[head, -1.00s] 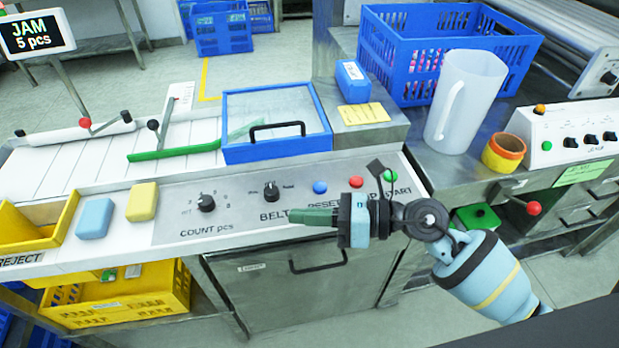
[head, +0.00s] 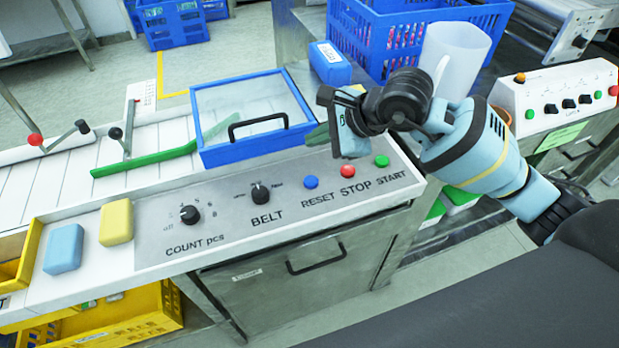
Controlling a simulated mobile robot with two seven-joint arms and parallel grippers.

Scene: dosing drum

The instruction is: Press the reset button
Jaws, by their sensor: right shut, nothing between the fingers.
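The reset button is a blue round button (head: 311,182) on the grey control panel (head: 225,215), above the printed word RESET. Nothing covers it. To its right on the same panel are the red STOP button (head: 348,171) and the green START button (head: 382,161). My right gripper (head: 316,136) is shut and empty. It appears above and slightly right of the blue button in the picture, beside the lidded box, and is apart from the button. My left gripper is not in view.
A blue box with a clear lid (head: 247,118) and black handle stands behind the panel. The COUNT knob (head: 189,214) and BELT knob (head: 260,193) are left of the button. Blue and yellow blocks (head: 116,222) lie at the left. A white jug (head: 455,60) stands behind my right arm.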

